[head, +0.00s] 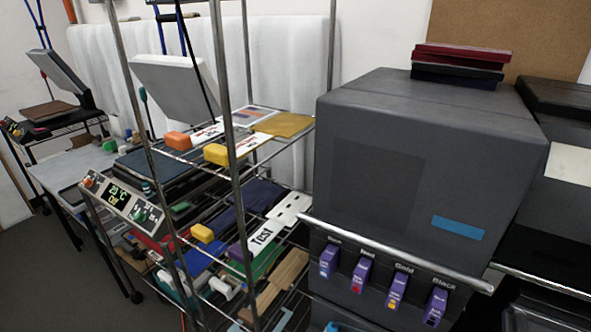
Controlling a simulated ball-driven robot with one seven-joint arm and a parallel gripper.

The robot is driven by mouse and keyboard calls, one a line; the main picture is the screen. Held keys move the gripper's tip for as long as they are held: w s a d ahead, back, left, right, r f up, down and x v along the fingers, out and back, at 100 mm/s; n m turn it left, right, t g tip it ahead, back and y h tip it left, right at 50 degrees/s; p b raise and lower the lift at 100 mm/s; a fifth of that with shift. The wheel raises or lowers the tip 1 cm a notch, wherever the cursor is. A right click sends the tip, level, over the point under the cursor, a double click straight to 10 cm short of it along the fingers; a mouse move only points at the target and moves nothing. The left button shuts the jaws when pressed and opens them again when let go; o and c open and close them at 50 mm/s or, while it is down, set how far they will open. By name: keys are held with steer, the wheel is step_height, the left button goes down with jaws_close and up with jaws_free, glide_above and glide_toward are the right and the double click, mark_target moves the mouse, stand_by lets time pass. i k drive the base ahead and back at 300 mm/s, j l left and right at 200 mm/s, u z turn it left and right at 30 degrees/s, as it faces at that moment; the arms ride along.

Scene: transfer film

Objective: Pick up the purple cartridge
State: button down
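Several small purple cartridges sit in a row on the front of a large dark grey machine (430,130) at the right, under a metal bar (390,250). From left to right they are a first cartridge (328,261), a second with a red mark (361,274), a third with an orange mark (396,290) and a last one (435,306). The labels above them seem to read Red, Gold and Black; the leftmost is unclear. My gripper is not in view.
A wire rack (233,130) with metal posts stands left of the machine, its shelves crowded with coloured blocks, boards and a Test card (265,237). Dark red and black books (460,62) lie on the machine. Grey floor (50,270) is clear at the lower left.

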mark_target(329, 260)
steer(key=i+u, duration=0.25)
steer(key=i, duration=0.2)
steer(key=i+u, duration=0.3)
steer(key=i+j, duration=0.05)
steer(key=i, duration=0.05)
